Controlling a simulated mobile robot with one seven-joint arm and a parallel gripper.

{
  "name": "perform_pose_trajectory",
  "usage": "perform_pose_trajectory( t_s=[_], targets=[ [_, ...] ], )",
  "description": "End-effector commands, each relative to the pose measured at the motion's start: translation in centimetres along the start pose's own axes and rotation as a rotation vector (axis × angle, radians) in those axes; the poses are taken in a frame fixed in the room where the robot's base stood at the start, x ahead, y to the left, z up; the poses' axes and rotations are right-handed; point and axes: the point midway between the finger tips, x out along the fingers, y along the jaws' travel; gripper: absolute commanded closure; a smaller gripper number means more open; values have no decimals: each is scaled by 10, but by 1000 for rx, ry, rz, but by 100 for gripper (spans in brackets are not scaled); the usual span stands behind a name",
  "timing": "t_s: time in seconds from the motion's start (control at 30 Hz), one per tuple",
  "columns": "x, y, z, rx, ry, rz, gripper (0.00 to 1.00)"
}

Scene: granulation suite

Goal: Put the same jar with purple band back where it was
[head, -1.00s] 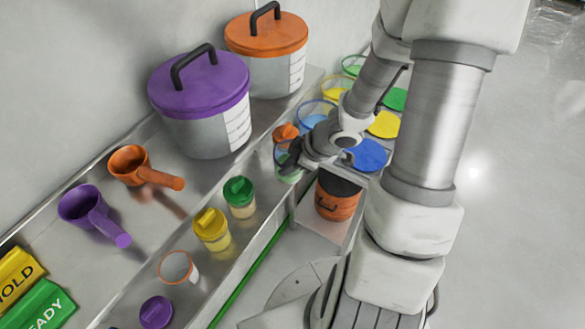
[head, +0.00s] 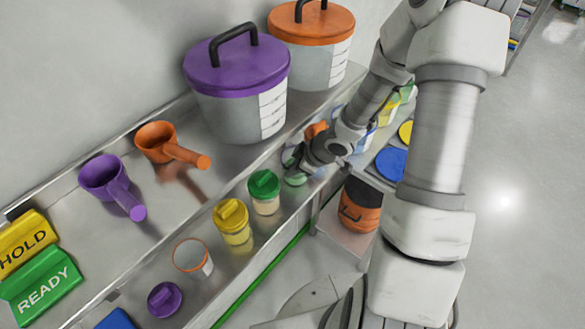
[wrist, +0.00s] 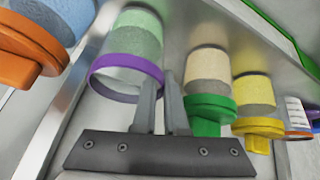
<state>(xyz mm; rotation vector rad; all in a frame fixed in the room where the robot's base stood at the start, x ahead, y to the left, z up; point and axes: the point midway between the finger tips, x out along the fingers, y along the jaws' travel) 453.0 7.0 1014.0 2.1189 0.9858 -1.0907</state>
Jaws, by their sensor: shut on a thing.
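The jar with purple band (wrist: 125,68) is clear, with pale green contents and a purple ring at its open rim. In the wrist view it is left of my fingers. My gripper (wrist: 163,88) is shut on its wall at the rim side; the fingers are close together. In the head view my gripper (head: 300,164) is over the counter's front strip, and the jar (head: 296,179) is mostly hidden beneath it. I cannot tell whether its base touches the counter.
A green-lidded jar (head: 264,188) stands close by, then a yellow-lidded jar (head: 232,220). An orange-lidded jar (wrist: 38,45) is on the other side. A purple-lidded tub (head: 235,85) and orange-lidded tub (head: 312,45) stand behind. An orange scoop (head: 158,142) lies on the counter (head: 110,240).

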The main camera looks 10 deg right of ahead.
Motion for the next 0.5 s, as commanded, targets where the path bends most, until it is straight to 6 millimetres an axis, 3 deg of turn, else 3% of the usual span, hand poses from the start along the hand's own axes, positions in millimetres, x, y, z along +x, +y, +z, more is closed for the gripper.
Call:
perform_pose_trajectory(
  t_s=[0.1,0.13,0.3,0.5],
  targets=[
    [3,0,2,0,1,0,100],
    [3,0,2,0,0,0,89],
    [2,0,2,0,0,0,60],
    [2,0,2,0,0,0,60]
  ],
)
